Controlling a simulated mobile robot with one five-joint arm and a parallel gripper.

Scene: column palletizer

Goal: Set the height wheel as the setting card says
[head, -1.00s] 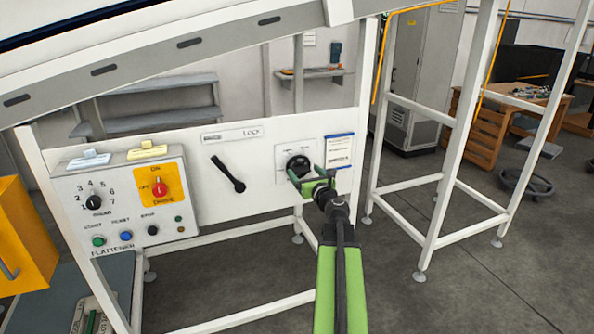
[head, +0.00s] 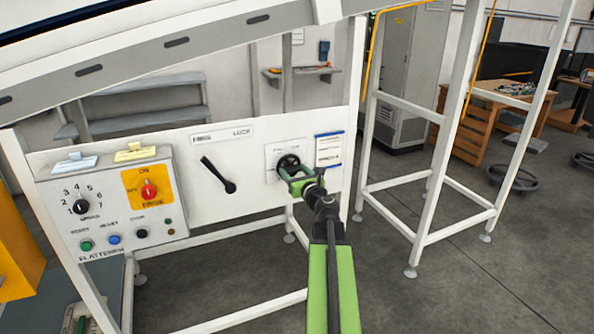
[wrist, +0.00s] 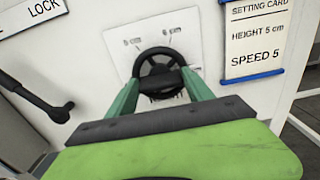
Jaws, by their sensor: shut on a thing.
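The black height wheel (head: 288,162) sits on a white plate on the panel. It also shows in the wrist view (wrist: 160,63), with small cm marks above it whose digits are too blurred to read surely. My gripper (head: 289,176) is shut on the wheel, with one green finger at each side of its lower rim in the wrist view (wrist: 160,82). The lower part of the wheel is partly hidden. The setting card (head: 328,151) hangs to the right of the wheel. In the wrist view the card (wrist: 254,45) reads "HEIGHT 5 cm" and "SPEED 5".
A black lever (head: 219,175) under a LOCK label (head: 221,135) is left of the wheel. Further left is a control box (head: 108,205) with a speed knob (head: 81,206), a red switch (head: 148,190) and several buttons. White frame posts (head: 450,140) stand at the right.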

